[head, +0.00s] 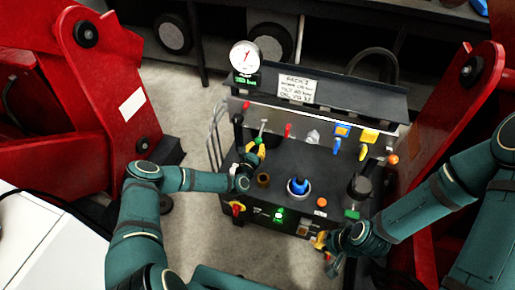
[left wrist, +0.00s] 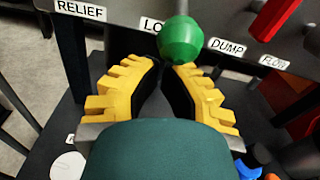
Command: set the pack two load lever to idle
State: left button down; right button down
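The load lever has a green ball knob (left wrist: 181,40), under a label of which only "LO" shows, between the RELIEF and DUMP labels in the left wrist view. In the head view this lever (head: 262,129) stands at the back left of the console, partly hidden by my gripper. My left gripper (left wrist: 168,67) has its yellow fingers drawn together at the tips, just below the green knob. Whether they touch it is unclear. In the head view my left gripper (head: 256,147) is small. My right gripper (head: 320,241) is at the console's front edge, its fingers hard to make out.
A red lever (left wrist: 272,18) is right of the green knob. The black console (head: 330,172) also carries a blue joystick (head: 297,186), a gauge (head: 245,57) and a PACK 2 sign (head: 297,87). Red machine frames (head: 90,95) flank it. Bare floor shows at left.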

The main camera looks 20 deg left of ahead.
aim_at(257, 140)
pick_arm(q)
jog(key=shift+r, duration=0.1)
pick_arm(e)
jog(key=shift+r, duration=0.15)
pick_arm(q)
jog(key=shift+s+r+g+p, duration=0.3)
jog(key=shift+g+p, duration=0.1)
jog(key=shift+p, duration=0.2)
pick_arm(e)
jog(key=shift+s+r, duration=0.1)
jog(key=shift+r, duration=0.4)
jog(key=shift+r, duration=0.1)
